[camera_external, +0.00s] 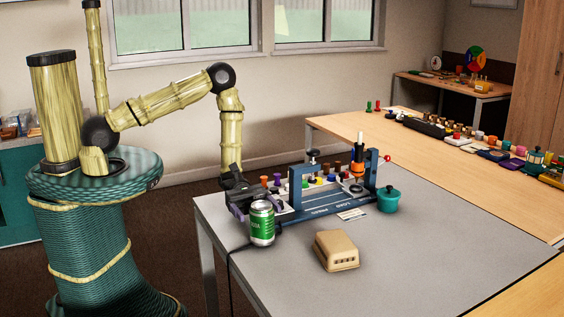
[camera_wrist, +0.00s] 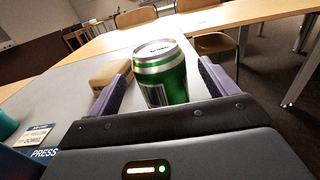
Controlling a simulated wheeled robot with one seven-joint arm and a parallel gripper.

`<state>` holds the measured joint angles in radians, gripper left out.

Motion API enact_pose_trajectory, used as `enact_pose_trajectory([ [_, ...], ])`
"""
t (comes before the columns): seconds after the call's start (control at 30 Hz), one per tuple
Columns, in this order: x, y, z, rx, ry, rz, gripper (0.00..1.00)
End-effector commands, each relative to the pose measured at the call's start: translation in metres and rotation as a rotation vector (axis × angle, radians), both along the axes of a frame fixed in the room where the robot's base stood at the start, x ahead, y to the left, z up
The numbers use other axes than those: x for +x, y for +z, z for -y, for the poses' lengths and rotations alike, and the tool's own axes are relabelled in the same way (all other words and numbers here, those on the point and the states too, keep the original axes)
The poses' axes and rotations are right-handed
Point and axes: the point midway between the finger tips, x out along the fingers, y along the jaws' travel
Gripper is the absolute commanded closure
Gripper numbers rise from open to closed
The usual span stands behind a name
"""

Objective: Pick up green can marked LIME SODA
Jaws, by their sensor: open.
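The green can (camera_external: 262,224) with a silver top stands upright on the grey table, near its left edge in the external view. My gripper (camera_external: 243,207) is low at the table, just behind the can. In the wrist view the can (camera_wrist: 163,80) stands between the two purple-padded fingers of my gripper (camera_wrist: 158,88), with a gap visible beside it. The fingers are open and not closed on it. The can's lower part is hidden by the gripper body in the wrist view.
A tan box (camera_external: 336,250) lies right of the can. Behind stands a blue press frame (camera_external: 325,205) with several colored pegs, and a teal pot (camera_external: 388,199) is at its right. The grey table's front right (camera_external: 440,250) is clear. Wooden desks (camera_external: 420,150) hold many small items.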

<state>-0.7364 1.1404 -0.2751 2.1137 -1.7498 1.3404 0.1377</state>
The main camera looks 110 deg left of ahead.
Motion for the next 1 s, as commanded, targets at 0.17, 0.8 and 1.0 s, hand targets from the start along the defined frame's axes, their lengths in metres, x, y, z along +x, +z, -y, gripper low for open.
enact_pose_trajectory([
  [0.17, 0.012, -0.001, 0.014, -0.001, -0.004, 0.001, 0.15],
  [0.8, 0.036, -0.002, 0.037, -0.001, 0.000, 0.001, 0.15],
  [1.0, 0.036, -0.002, 0.036, -0.001, 0.000, 0.001, 0.23],
])
